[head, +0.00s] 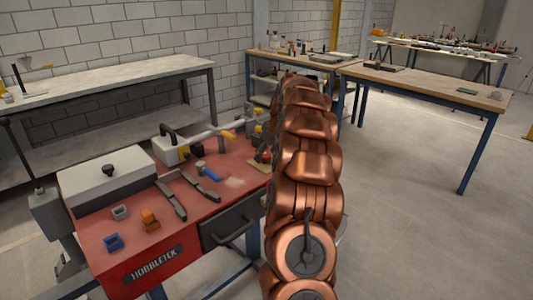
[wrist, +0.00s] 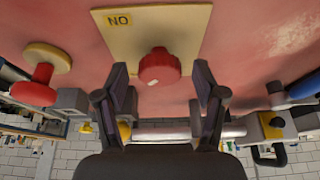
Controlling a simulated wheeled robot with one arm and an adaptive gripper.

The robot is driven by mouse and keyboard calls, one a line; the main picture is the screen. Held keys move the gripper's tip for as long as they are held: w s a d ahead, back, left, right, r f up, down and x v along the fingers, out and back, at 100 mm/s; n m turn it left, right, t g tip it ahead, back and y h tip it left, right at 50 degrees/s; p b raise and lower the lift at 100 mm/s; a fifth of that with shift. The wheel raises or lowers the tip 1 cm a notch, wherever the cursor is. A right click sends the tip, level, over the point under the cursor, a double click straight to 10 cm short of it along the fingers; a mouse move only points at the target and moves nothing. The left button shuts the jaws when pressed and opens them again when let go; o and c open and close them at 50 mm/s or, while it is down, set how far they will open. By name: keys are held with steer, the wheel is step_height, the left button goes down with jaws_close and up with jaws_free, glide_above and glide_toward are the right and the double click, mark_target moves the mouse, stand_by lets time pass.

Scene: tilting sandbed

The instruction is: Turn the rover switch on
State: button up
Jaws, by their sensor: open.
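The rover switch is a red round knob (wrist: 160,66) on a pale yellow plate (wrist: 185,22) in the wrist view. The plate carries dark letters that read "NO" in this view, and the knob has a small white mark on its lower side. My gripper (wrist: 161,80) is open, with one finger on the left and one on the right of the knob. Gaps show between the fingers and the knob. In the head view, the edge of the plate (head: 259,166) shows beside my copper arm, which hides the knob and my gripper.
The plate lies on a red workbench top (head: 235,195). A red post with a cream top (wrist: 46,60) stands left in the wrist view. A pale pipe (head: 208,134), a blue-handled tool (head: 208,172), dark bars (head: 171,199) and a white-lidded box (head: 108,178) are on the bench.

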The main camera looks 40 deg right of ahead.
steer(key=shift+c, duration=0.2)
steer(key=c, duration=1.1)
steer(key=shift+m, duration=0.4)
steer(key=m+h, duration=0.1)
steer(key=m, duration=0.2)
steer(key=shift+a+r+m+h+b, duration=0.1)
steer(key=shift+a+m+h+b, duration=0.05)
steer(key=shift+m+h+b, duration=0.25)
steer(key=m, duration=0.2)
steer(key=m+g+h+b, duration=0.1)
steer(key=m, duration=0.1)
steer(key=shift+w+a+h+b, duration=0.1)
steer(key=shift+w+h+b, duration=0.1)
steer(key=shift+h+b, duration=0.1)
steer(key=m+g+b, duration=0.1)
steer(key=m, duration=0.2)
steer(key=m+g+h+b, duration=0.1)
steer(key=m+b, duration=0.1)
steer(key=shift+w+a+f+m, duration=0.1)
steer(key=shift+w+f+m, duration=0.1)
steer(key=shift+m, duration=0.2)
steer(key=shift+r+m+g+b, duration=0.15)
steer(key=shift+m+g+b, duration=0.6)
steer(key=shift+m, duration=0.95)
